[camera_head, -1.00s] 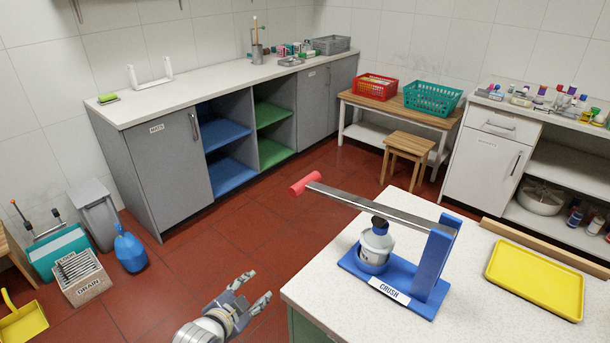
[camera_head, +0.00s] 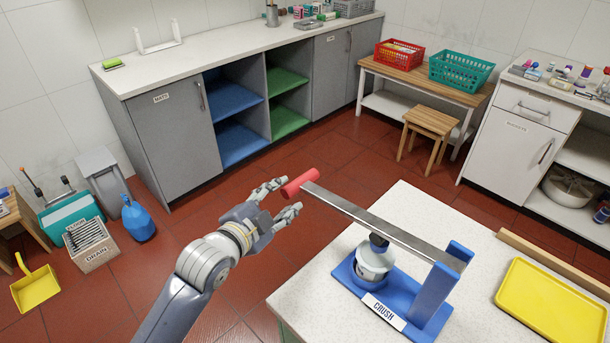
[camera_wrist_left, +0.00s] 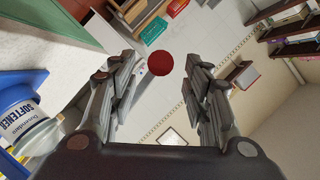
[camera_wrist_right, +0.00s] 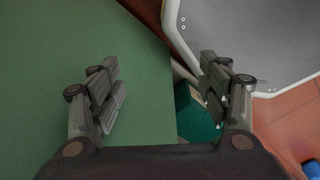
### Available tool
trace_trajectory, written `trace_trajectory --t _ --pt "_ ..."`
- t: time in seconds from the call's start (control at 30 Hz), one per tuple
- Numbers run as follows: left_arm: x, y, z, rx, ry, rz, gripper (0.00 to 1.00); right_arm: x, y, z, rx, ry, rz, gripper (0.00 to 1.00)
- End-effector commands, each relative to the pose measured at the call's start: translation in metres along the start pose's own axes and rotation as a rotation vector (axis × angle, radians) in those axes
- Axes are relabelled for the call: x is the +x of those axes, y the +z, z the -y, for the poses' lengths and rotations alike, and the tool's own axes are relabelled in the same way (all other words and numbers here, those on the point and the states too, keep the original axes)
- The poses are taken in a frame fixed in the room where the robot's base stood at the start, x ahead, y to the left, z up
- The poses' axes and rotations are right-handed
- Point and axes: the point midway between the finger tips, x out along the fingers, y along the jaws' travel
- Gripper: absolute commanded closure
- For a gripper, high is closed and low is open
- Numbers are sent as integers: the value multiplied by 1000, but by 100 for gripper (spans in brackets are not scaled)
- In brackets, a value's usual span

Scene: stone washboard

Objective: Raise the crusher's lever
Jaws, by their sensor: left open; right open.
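The crusher has a blue stand (camera_head: 432,295), a grey metal lever (camera_head: 385,225) and a red handle (camera_head: 300,182) at the lever's free end. The lever rests low over a white bottle (camera_head: 374,263) with a dark cap; it seems to touch the cap. My left gripper (camera_head: 282,200) is open beside the handle's near end, with its fingertips close to it. In the left wrist view a round red end (camera_wrist_left: 158,63), apparently the handle's, shows between the open fingers. My right gripper (camera_wrist_right: 163,90) is open and empty, outside the head view, by a green panel.
The crusher stands on a speckled white worktop (camera_head: 335,300), beside a yellow tray (camera_head: 552,303) and a wooden strip (camera_head: 540,255). The handle overhangs the worktop's edge above the red floor (camera_head: 250,285). A grey cabinet (camera_head: 175,140) stands behind.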

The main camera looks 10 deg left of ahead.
Motion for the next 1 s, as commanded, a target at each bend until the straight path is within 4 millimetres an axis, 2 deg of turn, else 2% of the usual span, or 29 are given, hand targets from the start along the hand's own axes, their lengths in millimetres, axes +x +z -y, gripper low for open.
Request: trace_trajectory --t 0.27,0.5,0.7,1.0 --pt "43 -2 1 -3 1 0 55 -12 18 14 -1 -17 25 30" --pt "77 -2 1 -2 -1 -1 55 -17 6 15 0 -19 11 30" --pt "93 -1 1 -1 0 -1 55 -19 -1 12 0 -15 2 30" --pt "97 -1 0 -1 0 -1 55 -19 3 6 0 -7 8 30"
